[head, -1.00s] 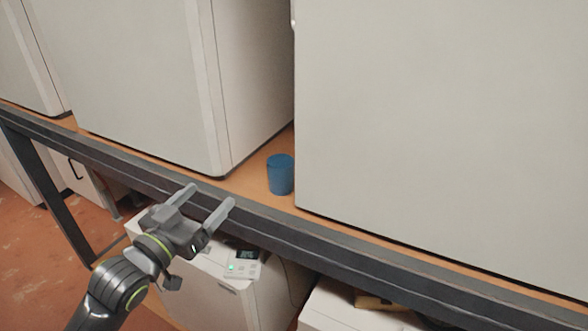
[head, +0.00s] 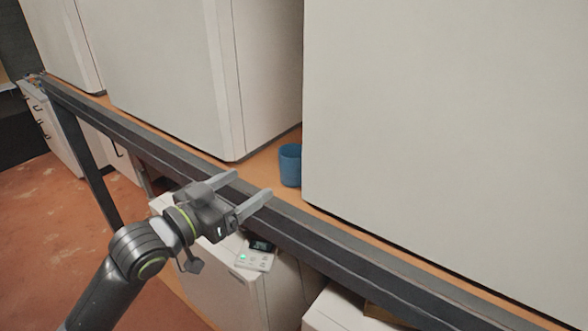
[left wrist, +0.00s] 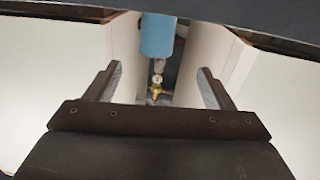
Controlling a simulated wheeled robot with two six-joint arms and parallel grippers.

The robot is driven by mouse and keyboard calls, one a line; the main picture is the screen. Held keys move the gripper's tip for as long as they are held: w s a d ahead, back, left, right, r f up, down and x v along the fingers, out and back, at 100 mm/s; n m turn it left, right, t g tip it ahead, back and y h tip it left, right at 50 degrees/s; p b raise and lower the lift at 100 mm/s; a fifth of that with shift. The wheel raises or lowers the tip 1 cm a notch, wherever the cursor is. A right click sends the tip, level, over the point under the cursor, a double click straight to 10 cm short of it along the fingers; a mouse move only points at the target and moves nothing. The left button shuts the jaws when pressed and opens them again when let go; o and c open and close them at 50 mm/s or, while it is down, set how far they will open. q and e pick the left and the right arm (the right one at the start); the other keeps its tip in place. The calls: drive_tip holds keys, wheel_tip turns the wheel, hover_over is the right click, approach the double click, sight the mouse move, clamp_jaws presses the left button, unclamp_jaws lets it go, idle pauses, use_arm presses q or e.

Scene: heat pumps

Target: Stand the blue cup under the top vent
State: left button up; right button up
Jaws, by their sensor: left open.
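The blue cup (head: 290,165) stands upright on the orange shelf (head: 262,167), in the gap between two large white units. In the left wrist view the cup (left wrist: 157,36) shows ahead, between and beyond the fingers. My left gripper (head: 252,187) is open and empty at the shelf's dark front edge, short of the cup and to its lower left in the head view. My right gripper is not in view. No top vent can be made out.
A white unit (head: 170,70) stands left of the gap and another (head: 440,120) right of it, close to the cup. A dark metal beam (head: 290,215) runs along the shelf front. Below is a white unit with a small control panel (head: 255,258). Brass fittings (left wrist: 157,85) show behind the cup.

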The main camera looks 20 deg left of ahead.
sight(284, 166)
use_arm(q)
drive_tip(key=p+x, duration=0.1)
drive_tip(key=x, duration=0.5)
drive_tip(key=shift+w+d, duration=0.15)
drive_tip(key=shift+w, duration=0.1)
drive_tip(key=shift+w+d+p, duration=0.35)
drive_tip(key=shift+w+p, duration=0.2)
drive_tip(key=shift+p, duration=0.1)
drive_tip(key=p+x, duration=0.1)
drive_tip(key=x, duration=0.2)
drive_tip(key=shift+d+f, duration=0.15)
drive_tip(key=shift+d, duration=0.1)
drive_tip(key=shift+w+d+f, duration=0.1)
drive_tip(key=shift+w+d, duration=0.05)
drive_tip(key=shift+w, duration=0.2)
